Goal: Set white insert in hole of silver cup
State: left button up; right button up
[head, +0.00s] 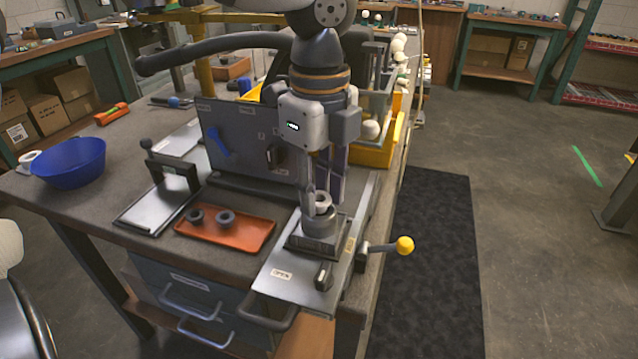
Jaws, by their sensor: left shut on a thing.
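The white insert (323,202) is a small pale ring between the fingertips of my left gripper (323,193). The gripper points straight down and is shut on it. The silver cup (319,226) is a short grey metal cylinder directly below, standing upright on a dark square block. The insert is at the cup's mouth; I cannot tell whether its lower end is inside the hole or just above it. The fingers hide part of the insert, and the cup's hole is not clearly visible. My right gripper is not in view.
The block sits on a metal plate (284,275) with a yellow-knobbed lever (404,245) on its right. An orange tray (240,237) with two dark rings lies to the left. A grey upright panel (235,135) stands behind. A blue bowl (70,163) is at far left.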

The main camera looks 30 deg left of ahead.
pick_arm(q)
jog(key=shift+f, duration=0.3)
dwell(0.4)
jog(key=o, duration=0.9)
jog(key=shift+c, duration=0.2)
notch_tip(320, 180, up, 12)
